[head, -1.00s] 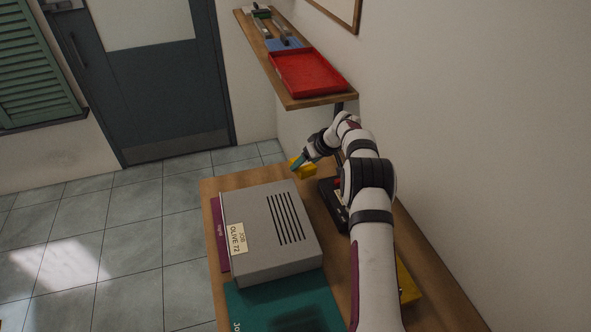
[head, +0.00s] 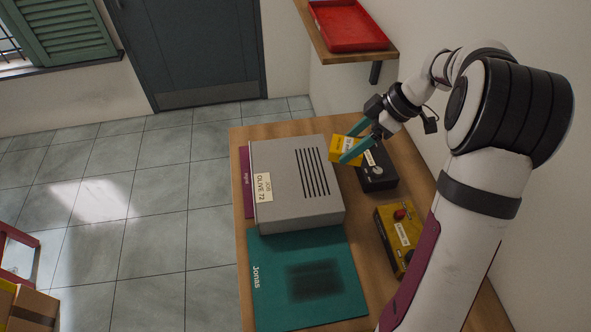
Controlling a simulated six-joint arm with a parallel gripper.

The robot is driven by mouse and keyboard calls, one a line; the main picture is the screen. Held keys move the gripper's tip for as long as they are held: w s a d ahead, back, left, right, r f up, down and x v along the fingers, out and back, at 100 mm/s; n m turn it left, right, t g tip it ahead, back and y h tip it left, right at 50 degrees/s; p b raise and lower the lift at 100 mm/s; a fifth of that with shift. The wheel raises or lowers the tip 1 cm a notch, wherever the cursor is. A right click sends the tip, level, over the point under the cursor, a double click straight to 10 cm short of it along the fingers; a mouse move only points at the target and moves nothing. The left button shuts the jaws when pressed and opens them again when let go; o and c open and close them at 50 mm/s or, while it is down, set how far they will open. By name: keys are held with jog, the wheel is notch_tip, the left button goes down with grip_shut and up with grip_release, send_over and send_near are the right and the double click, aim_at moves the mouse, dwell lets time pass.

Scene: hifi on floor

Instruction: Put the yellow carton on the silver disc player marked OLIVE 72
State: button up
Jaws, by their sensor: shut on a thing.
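The silver disc player (head: 280,190) is a grey box with dark slots on top and a label reading OLIVE 72 on its left edge. It stands on the wooden table (head: 246,290). My gripper (head: 350,143) has teal fingers and is shut on the yellow carton (head: 343,147). The carton is held just beyond the player's back right corner, close to a black device. I cannot tell whether the carton touches anything below it. The fingers cover part of the carton.
A black device with a knob (head: 377,170) stands right of the player, and a yellow box with a red button (head: 397,232) is nearer. A teal mat or folder (head: 265,300) lies in front. A wall shelf holds a red tray (head: 348,28). The player's top is clear.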

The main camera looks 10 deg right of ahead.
jog(key=w+a+f, duration=0.1)
jog(key=a+f, duration=0.1)
jog(key=a, duration=0.1)
jog(key=w+a+f, duration=0.2)
jog(key=a, duration=0.2)
jog(key=w+a+f, duration=0.2)
jog(key=a, duration=0.1)
jog(key=shift+a+f, duration=0.15)
jog(key=shift+f, duration=0.15)
jog(key=shift+w+a+f, duration=0.1)
jog(key=shift+a+f, duration=0.05)
jog(key=shift+f, duration=1.95)
jog(key=shift+f, duration=0.15)
jog(key=o, duration=1.4)
